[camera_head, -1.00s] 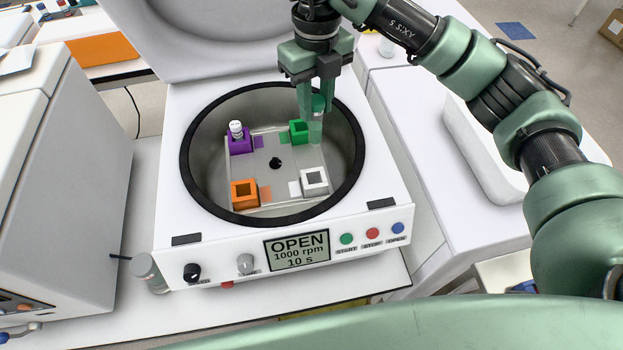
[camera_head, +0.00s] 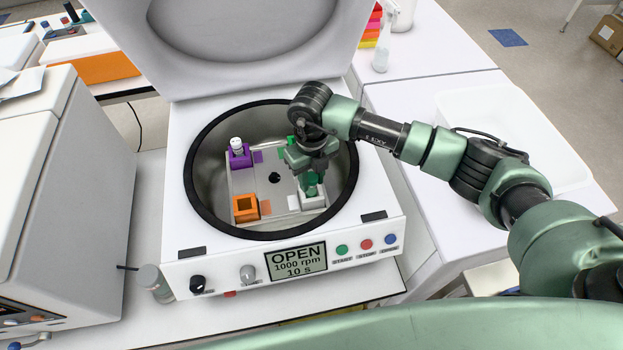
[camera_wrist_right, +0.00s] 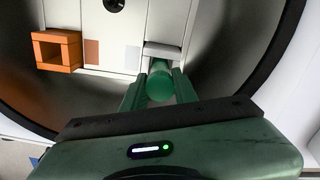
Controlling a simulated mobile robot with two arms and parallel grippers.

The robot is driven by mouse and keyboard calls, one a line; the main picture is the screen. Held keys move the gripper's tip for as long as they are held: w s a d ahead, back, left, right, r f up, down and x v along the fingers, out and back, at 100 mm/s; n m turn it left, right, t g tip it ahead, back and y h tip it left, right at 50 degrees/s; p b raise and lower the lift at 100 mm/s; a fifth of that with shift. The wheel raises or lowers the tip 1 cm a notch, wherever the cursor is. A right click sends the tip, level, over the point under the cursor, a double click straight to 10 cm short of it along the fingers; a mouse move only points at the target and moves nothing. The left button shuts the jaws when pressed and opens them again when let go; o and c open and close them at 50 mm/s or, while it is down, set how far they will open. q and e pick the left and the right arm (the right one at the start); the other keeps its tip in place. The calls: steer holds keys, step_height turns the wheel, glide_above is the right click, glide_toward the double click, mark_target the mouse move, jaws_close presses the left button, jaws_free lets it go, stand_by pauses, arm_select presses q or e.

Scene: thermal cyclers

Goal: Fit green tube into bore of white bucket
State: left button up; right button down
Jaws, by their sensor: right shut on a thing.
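My right gripper (camera_head: 311,178) points down inside the centrifuge bowl, at the white bucket (camera_head: 317,203). It is shut on the green tube (camera_wrist_right: 160,84), whose round green end shows between the two fingers in the wrist view. The tube's lower part is at the white bucket's top; the fingers and tube hide the bore, so I cannot tell how far in it is. The white bucket's edge also shows just beyond the tube in the wrist view (camera_wrist_right: 162,50). My left gripper is not in view.
The purple bucket (camera_head: 240,159) holds a white-capped tube (camera_head: 237,145). The orange bucket (camera_head: 246,208) is empty. The green bucket (camera_head: 291,141) is mostly hidden behind my arm. The dark bowl rim (camera_head: 205,222) surrounds the rotor plate, and the open lid (camera_head: 245,30) stands behind.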

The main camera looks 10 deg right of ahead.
steer(key=shift+f, duration=1)
steer(key=shift+f, duration=0.15)
steer(key=c, duration=1.1)
jaws_free()
